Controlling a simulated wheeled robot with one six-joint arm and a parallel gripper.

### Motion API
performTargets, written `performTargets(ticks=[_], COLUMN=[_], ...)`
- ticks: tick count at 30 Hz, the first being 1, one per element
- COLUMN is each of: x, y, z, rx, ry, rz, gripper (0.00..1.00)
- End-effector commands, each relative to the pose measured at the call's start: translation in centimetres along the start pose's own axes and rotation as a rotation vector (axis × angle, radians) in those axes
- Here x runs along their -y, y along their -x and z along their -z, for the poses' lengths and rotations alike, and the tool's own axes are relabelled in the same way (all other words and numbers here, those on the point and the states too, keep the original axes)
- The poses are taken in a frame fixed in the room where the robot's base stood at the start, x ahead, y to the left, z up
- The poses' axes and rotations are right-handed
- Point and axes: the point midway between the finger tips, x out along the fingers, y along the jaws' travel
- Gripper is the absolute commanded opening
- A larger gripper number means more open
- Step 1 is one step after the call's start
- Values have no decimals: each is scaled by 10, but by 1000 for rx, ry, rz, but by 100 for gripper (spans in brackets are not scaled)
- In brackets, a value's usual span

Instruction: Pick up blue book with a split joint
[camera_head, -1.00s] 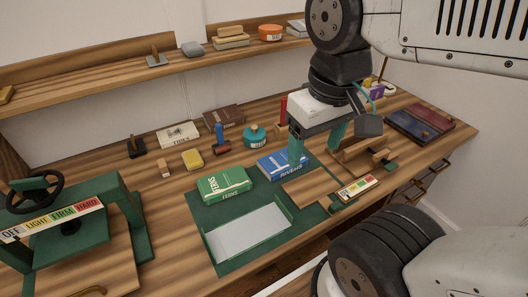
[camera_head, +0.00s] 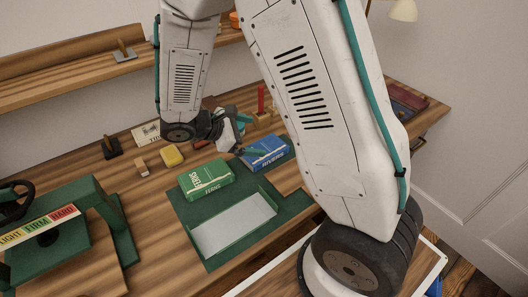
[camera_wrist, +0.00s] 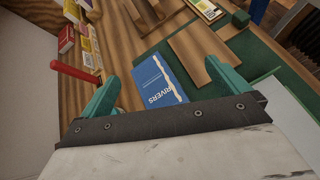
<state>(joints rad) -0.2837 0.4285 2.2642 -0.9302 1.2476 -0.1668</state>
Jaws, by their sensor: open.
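The blue book (camera_head: 265,152), lettered "RIVERS", lies flat on the desk at the back right edge of the green mat (camera_head: 183,212), right of a green book. In the wrist view the blue book (camera_wrist: 158,82) shows between my two teal fingers, beyond the gripper's base plate. My gripper (camera_wrist: 163,72) is open with nothing held. In the head view my gripper (camera_head: 242,136) is tilted beside the blue book's back left corner, partly hidden by its own parts. I cannot tell whether a finger touches the book. A split joint cannot be made out.
The green book (camera_head: 206,180) lies close left of the blue one. A pale tray (camera_head: 233,223) sits in front. A yellow block (camera_head: 172,156) and a red post (camera_head: 261,99) stand nearby. A green press (camera_head: 62,232) fills the left.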

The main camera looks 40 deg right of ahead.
Motion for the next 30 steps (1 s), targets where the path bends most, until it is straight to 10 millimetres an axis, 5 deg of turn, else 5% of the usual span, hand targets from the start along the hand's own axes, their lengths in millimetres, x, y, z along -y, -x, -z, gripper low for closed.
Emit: performTargets(ticks=[6,11,30], x=[-8,-9,-24], y=[-23,-31,-104], z=[71,95,89], rx=[106,138,145], ry=[249,334,351], rz=[-142,-195,-203], gripper=[100,100,100])
